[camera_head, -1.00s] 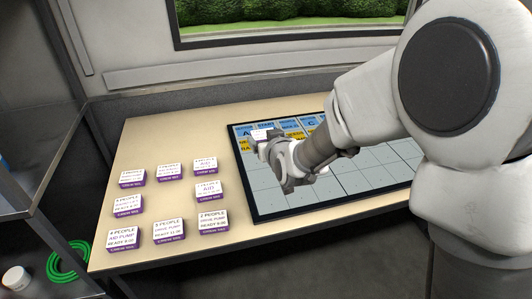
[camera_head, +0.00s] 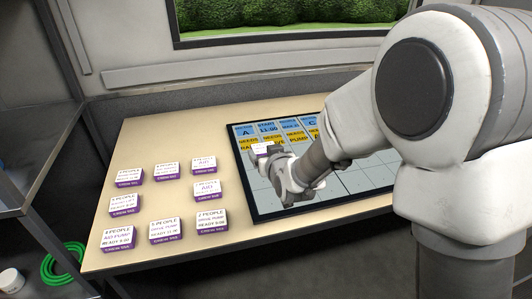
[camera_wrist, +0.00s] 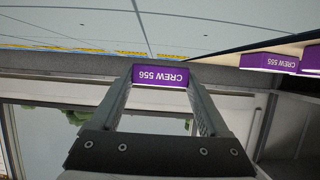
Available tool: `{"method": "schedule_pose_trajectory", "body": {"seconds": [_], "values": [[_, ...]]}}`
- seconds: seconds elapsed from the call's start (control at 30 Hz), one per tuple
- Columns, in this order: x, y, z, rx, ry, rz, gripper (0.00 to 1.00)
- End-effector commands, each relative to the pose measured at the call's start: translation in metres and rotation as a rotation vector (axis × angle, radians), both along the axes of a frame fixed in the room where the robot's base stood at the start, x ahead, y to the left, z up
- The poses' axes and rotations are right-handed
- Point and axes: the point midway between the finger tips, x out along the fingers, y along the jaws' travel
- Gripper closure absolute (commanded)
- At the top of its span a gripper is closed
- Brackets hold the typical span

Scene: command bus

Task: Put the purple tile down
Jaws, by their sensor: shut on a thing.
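My gripper (camera_wrist: 160,98) is shut on a purple tile (camera_wrist: 160,75) marked CREW 556 in the wrist view. In the head view the tile's white top (camera_head: 263,148) shows beyond my gripper (camera_head: 273,160), near the left side of the board. The board (camera_head: 262,196) is a dark-framed panel with a grid of pale squares and rows of blue and yellow labels at its far end. The tile is over or near the yellow label row; I cannot tell whether it touches the board.
Several other purple tiles with white tops, such as one at the front (camera_head: 166,231), stand on the tan table (camera_head: 147,137) left of the board. A dark shelf (camera_head: 40,150) stands at the far left. Pale squares at the board's front left look empty.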

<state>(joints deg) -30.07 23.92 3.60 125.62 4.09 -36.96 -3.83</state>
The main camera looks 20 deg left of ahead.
Motion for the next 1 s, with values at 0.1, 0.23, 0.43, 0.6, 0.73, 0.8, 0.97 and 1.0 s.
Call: {"method": "schedule_pose_trajectory", "body": {"seconds": [0.1,0.23,0.43,0.6,0.73,0.8,0.97,1.0], "values": [[0.000,0.000,-0.003,0.001,-0.001,0.000,0.77],[0.000,0.000,-0.002,0.000,0.000,0.000,0.12],[0.000,0.000,-0.002,0.000,0.000,0.000,0.00],[0.000,0.000,0.000,0.000,0.000,0.000,0.00],[0.000,0.000,0.008,0.000,0.000,0.000,0.00],[0.000,0.000,0.015,0.000,0.000,0.000,0.00],[-0.027,-0.016,0.026,0.001,-0.001,0.000,0.00],[-0.033,-0.020,0.029,0.001,0.000,0.000,0.00]]}}
